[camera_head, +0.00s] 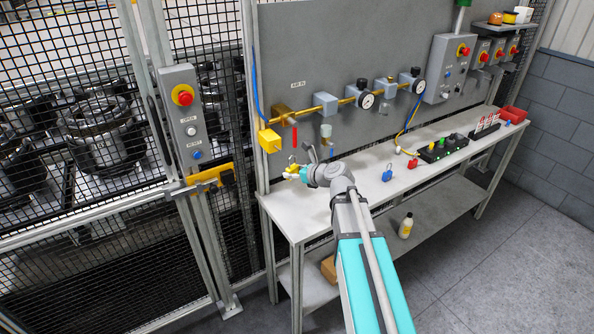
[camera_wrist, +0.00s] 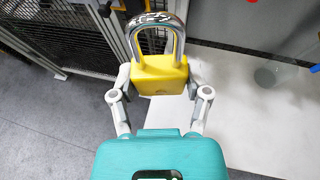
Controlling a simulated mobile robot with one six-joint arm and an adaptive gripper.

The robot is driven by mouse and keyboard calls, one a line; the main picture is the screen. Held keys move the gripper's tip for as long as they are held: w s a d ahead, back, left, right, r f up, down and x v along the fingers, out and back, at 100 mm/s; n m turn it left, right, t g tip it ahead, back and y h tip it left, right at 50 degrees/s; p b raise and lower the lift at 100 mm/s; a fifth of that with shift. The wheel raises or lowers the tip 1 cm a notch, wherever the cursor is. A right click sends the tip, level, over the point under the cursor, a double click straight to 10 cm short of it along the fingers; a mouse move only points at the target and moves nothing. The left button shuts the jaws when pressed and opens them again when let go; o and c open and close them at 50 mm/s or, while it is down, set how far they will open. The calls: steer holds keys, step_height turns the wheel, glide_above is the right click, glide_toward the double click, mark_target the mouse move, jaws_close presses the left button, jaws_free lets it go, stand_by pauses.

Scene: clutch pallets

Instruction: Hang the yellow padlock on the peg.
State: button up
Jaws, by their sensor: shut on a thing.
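The yellow padlock (camera_wrist: 160,76) has a silver shackle. In the wrist view it stands shackle-up between the fingers of my gripper (camera_wrist: 158,88), which is shut on its body. In the head view the padlock (camera_head: 291,168) shows small at the end of my gripper (camera_head: 297,174), above the left end of the bench and in front of the grey panel. My gripper and wrist partly hide it there. I cannot make out the peg for certain in either view.
The grey panel (camera_head: 340,60) carries a brass pipe with gauges, a yellow box (camera_head: 269,140) and a red handle (camera_head: 295,136). A mesh fence with a yellow latch (camera_head: 207,178) stands left.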

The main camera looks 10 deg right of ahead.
steer(key=shift+w+a, duration=0.1)
steer(key=shift+w, duration=0.2)
steer(key=w+a+f+b, duration=0.1)
steer(key=w+a, duration=0.1)
steer(key=w, duration=0.6)
steer(key=shift+w+a+f+b, duration=0.3)
steer(key=shift+w+a, duration=0.05)
steer(key=shift+a, duration=0.05)
stand_by(1.2)
steer(key=shift+w, duration=0.1)
stand_by(0.7)
steer(key=o, duration=1.2)
steer(key=shift+o, duration=0.2)
